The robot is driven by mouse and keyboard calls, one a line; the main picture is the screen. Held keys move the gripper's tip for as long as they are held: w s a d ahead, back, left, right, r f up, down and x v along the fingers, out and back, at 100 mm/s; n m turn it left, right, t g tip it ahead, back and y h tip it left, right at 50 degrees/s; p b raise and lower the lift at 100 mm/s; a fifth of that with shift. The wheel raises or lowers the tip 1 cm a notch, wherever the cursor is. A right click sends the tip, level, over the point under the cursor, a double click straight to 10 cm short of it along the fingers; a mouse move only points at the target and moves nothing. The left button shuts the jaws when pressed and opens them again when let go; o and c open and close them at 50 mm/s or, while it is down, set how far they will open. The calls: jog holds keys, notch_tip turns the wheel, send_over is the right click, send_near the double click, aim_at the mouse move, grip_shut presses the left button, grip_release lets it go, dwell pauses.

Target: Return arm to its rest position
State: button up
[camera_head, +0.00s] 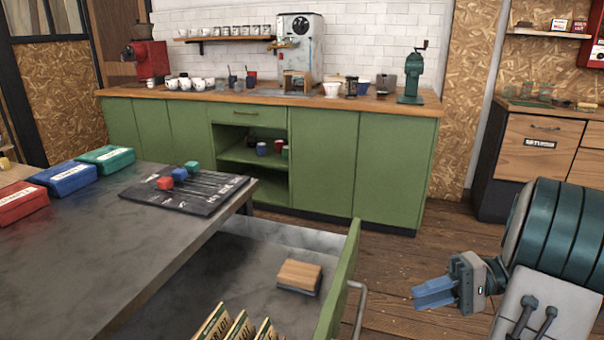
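My arm (560,240) shows at the lower right, teal and grey, folded close to the camera. My gripper (420,297) has blue fingers that point left, over the wooden floor and to the right of the open drawer. It touches nothing that I can see. The fingers look close together, but from this angle I cannot tell whether there is a gap between them. No object shows at the fingertips.
An open drawer (348,262) with a green front holds a wood-topped block (299,274) and several packets (238,327). The dark table (110,250) bears coloured boxes and a slate board (205,198). A green counter (330,160) stands behind. Floor (400,255) is clear around the gripper.

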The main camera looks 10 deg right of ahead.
jog(key=s+a+r+t+h+p, duration=0.1)
jog(key=s+a+r+h+p, duration=0.1)
jog(key=a+r+h+p, duration=0.2)
jog(key=s+a+r+h+p, duration=0.3)
jog(key=a+r+h+p, duration=0.2)
jog(key=r+p, duration=0.6)
jog(key=s+a+r+n+t+h+p, duration=0.1)
jog(key=a+r+h+p, duration=0.3)
jog(key=p, duration=0.5)
jog(key=shift+s+a+r+t+h+p, duration=0.35)
jog(key=shift+s+r+h, duration=0.4)
jog(key=shift+r+h, duration=0.75)
jog(key=shift+a+r+y, duration=0.15)
jog(key=shift+r+y, duration=0.1)
jog(key=shift+y, duration=0.05)
